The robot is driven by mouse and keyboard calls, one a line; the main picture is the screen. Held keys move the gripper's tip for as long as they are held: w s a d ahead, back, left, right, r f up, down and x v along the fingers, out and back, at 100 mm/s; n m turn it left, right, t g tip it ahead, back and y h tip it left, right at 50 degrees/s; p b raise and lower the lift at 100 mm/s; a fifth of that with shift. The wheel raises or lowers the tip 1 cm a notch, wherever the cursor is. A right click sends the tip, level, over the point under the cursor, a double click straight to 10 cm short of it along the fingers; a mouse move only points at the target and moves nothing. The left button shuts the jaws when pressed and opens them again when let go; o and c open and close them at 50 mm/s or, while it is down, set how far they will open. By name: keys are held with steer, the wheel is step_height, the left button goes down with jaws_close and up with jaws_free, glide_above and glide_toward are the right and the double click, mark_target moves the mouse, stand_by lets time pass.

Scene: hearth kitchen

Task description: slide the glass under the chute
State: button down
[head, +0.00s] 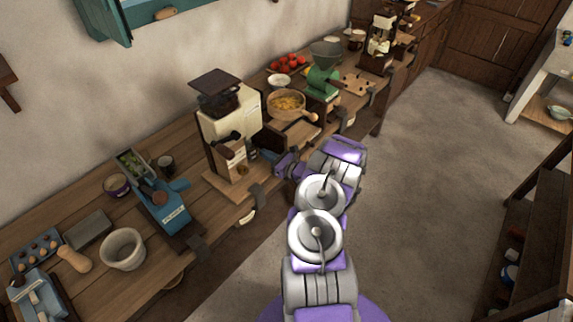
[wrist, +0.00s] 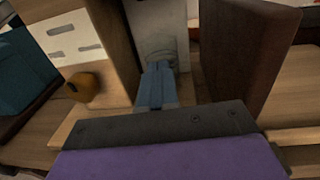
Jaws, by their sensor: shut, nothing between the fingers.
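A cream grinder (head: 229,128) with a dark hopper stands on the wooden counter. It has a pale wooden lower front and a round brown knob. In the wrist view, my gripper (wrist: 157,75) shows two blue-grey fingers pressed together, with nothing between them. The fingers point into a gap between a wooden panel and a dark brown board. A pale grey rounded shape (wrist: 160,45) lies just beyond the fingertips. It may be the glass, but I cannot tell, nor whether the fingers touch it. In the head view my gripper (head: 262,156) is at the grinder's right side, small and partly hidden. The chute is not clear.
A wooden bowl of yellow food (head: 287,104) and a green grinder (head: 322,80) stand farther along the counter. A blue device (head: 163,205) and a white mortar (head: 122,249) stand nearer. Dark clamps line the counter edge.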

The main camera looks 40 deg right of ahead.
steer(key=s+d+p, duration=0.1)
steer(key=s+d, duration=0.1)
steer(key=s, duration=0.8)
steer(key=shift+s+p, duration=0.35)
steer(key=shift+p, duration=0.05)
